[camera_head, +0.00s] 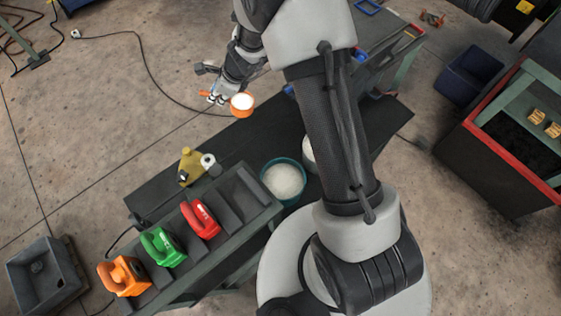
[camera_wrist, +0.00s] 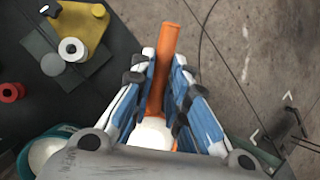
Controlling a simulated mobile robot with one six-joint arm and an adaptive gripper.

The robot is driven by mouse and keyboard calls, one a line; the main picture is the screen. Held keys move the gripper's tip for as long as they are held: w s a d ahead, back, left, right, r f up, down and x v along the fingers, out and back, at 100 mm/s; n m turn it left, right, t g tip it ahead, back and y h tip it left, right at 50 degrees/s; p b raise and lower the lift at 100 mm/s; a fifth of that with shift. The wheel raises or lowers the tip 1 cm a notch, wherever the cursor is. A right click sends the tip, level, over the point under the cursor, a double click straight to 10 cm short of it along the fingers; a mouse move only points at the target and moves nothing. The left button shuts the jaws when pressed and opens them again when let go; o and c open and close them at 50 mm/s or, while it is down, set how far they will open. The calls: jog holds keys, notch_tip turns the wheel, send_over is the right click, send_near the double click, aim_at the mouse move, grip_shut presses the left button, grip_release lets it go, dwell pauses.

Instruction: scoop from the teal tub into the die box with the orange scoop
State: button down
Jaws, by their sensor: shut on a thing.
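My gripper (camera_head: 218,97) is shut on the handle of the orange scoop (camera_head: 242,113); in the wrist view the handle (camera_wrist: 165,60) stands between the blue finger pads. The scoop's bowl looks level and holds white material. It appears near the far edge of the dark bench, left of my arm. The teal tub (camera_head: 295,204) is on the bench, closer to me, and holds white material; its rim (camera_wrist: 62,129) also shows at lower left in the wrist view. I cannot tell which container is the die box.
A yellow object (camera_head: 190,165) and a white roll (camera_head: 208,161) are on the dark bench (camera_head: 160,192). A rack (camera_head: 240,223) carries red, green and orange handled items. A pale round container (camera_head: 308,148) is partly hidden by my arm. A blue bin (camera_head: 470,72) is at right.

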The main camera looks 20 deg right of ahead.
jog(key=shift+s+d+r, duration=0.2)
jog(key=shift+s+d, duration=0.1)
jog(key=shift+d, duration=0.05)
jog(key=w+d, duration=0.4)
jog(key=d, duration=0.8)
jog(key=w+d+b, duration=0.1)
jog(key=w+d, duration=0.4)
jog(key=d, duration=0.7)
jog(key=w+d+b, duration=0.1)
jog(key=w+d, duration=0.3)
jog(key=d, duration=0.8)
jog(key=shift+w, duration=0.15)
jog(key=shift+a, duration=0.1)
